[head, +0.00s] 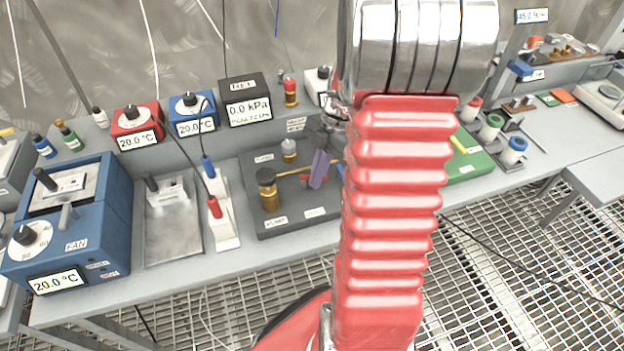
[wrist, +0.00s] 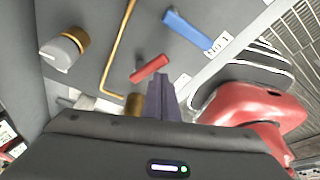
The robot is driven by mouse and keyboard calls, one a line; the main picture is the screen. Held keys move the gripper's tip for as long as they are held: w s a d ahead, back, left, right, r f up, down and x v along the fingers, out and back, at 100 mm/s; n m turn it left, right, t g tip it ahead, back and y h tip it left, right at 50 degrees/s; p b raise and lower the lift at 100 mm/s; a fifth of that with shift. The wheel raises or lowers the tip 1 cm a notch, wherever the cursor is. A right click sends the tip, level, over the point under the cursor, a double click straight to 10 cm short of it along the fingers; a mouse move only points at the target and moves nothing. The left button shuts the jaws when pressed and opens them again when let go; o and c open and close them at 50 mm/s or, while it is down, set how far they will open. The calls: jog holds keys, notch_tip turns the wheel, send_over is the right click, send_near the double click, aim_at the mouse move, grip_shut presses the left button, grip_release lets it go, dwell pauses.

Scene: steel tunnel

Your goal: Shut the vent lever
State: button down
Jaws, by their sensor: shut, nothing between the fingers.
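A dark grey vacuum board (head: 270,222) on the bench carries a brass pump (head: 268,190), a brass pipe and two small levers. The red lever (wrist: 150,68) lies right by my fingertips in the wrist view. The blue lever (wrist: 188,30) sits farther up and right, beside a white label. I cannot read which lever is the vent. My gripper (wrist: 160,88) is shut and empty, its purple-grey fingers pointing at the board close to the red lever. I cannot tell whether they touch. In the head view my gripper (head: 319,168) partly covers the red lever, and my arm hides the board's right part.
A gauge (head: 248,108) behind the board reads 0.0 kPa. A green tray (head: 468,165) lies to the right.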

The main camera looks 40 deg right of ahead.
jog(key=shift+w+d, duration=0.65)
jog(key=shift+d, duration=0.35)
jog(key=shift+w+d+r, duration=0.1)
jog(key=shift+d, duration=0.05)
jog(key=shift+s+a, duration=0.35)
jog(key=shift+s, duration=0.4)
jog(key=s, duration=0.1)
jog(key=s+a, duration=0.1)
jog(key=s, duration=0.1)
jog(key=shift+a, duration=0.25)
jog(key=w+d+r, duration=0.1)
jog(key=w+r, duration=0.2)
jog(key=r, duration=0.6)
